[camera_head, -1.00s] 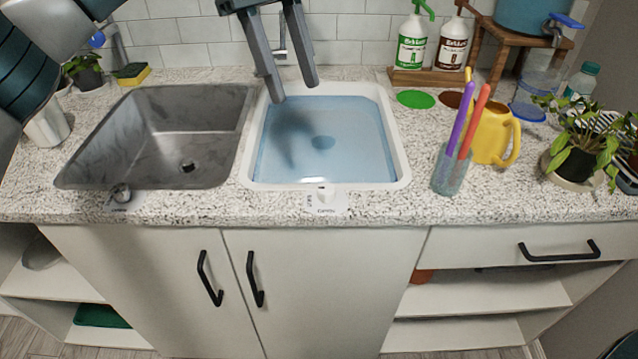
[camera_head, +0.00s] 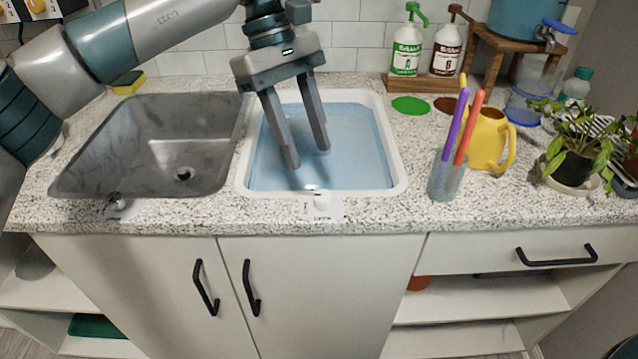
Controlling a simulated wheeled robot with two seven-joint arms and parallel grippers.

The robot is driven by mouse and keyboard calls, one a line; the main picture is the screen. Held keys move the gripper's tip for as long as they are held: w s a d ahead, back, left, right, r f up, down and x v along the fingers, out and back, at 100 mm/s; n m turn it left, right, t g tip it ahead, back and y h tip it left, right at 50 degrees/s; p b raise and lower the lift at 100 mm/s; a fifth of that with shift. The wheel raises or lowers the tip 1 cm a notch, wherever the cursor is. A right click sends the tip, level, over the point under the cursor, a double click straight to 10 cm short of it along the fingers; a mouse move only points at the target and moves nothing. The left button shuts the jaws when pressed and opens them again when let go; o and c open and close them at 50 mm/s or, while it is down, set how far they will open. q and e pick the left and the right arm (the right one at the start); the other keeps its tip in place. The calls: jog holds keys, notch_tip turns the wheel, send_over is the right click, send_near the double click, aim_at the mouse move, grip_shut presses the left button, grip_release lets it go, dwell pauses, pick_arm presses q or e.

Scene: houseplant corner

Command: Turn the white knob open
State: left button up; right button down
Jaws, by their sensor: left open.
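The white knob (camera_head: 322,201) sits on a small white plate at the front edge of the counter, just in front of the white basin (camera_head: 398,172). The basin holds blue-tinted water (camera_head: 355,150). A metallic knob (camera_head: 115,200) sits in front of the grey sink (camera_head: 85,130) to the left. My left gripper (camera_head: 308,158) is open and empty, pointing down over the white basin, behind and a little left of the white knob. A gap shows between its fingertips and the knob. My right gripper is not in view.
A glass with a purple and a red stick (camera_head: 447,178) stands right of the basin, beside a yellow pitcher (camera_head: 487,140). A potted plant (camera_head: 575,160) is farther right. Two pump bottles (camera_head: 407,50) stand at the back. The counter around the white knob is clear.

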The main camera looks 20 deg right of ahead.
aim_at(322, 194)
pick_arm(q)
jog(key=x, duration=0.8)
jog(key=shift+s, duration=0.1)
jog(key=c, duration=1.1)
